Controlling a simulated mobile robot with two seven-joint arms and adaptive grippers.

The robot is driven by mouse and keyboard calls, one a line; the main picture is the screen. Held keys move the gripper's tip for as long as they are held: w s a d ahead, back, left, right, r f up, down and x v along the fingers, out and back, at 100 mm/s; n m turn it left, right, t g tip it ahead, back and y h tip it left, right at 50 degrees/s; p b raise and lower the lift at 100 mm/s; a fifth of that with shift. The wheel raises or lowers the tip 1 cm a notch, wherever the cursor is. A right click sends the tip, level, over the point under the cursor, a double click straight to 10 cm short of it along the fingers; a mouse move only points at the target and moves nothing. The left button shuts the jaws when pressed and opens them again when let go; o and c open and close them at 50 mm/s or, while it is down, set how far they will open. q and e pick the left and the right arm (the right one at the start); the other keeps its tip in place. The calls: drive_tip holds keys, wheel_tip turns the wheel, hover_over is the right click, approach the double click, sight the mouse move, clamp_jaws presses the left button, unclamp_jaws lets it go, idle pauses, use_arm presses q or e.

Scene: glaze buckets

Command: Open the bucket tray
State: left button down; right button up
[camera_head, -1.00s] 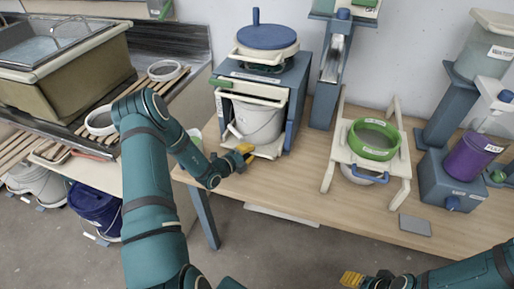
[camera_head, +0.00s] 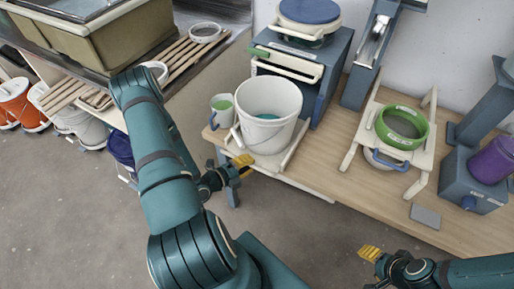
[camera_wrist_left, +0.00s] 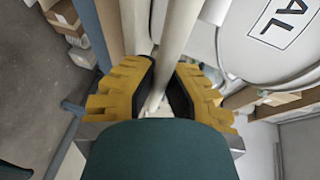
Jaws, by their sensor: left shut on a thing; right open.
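The pale bucket tray (camera_head: 290,158) stands pulled out from the blue-grey machine (camera_head: 327,68), past the table's front edge. A white bucket (camera_head: 265,132) with teal content sits on it. My left gripper (camera_head: 243,163) is at the tray's front left, below the bucket. In the left wrist view my left gripper (camera_wrist_left: 165,85) is shut on a pale bar, the tray handle (camera_wrist_left: 180,30), with the labelled bucket (camera_wrist_left: 275,45) close beside it. My right gripper (camera_head: 370,253) is open and empty in front of the table at lower right.
A small cup with green content (camera_head: 222,108) stands left of the bucket. A green sieve (camera_head: 402,127) on a pale stand, a grey slab (camera_head: 425,216) and a purple container (camera_head: 492,160) are on the table (camera_head: 345,185) to the right.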

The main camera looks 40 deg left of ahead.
use_arm(q)
drive_tip(key=shift+s+d, duration=0.25)
drive_tip(key=shift+s, duration=0.65)
drive_tip(key=shift+s+d, duration=0.2)
drive_tip(key=shift+s, duration=0.65)
drive_tip(key=c, duration=1)
unclamp_jaws()
drive_tip(key=v, duration=1.2)
drive_tip(key=shift+w, duration=0.1)
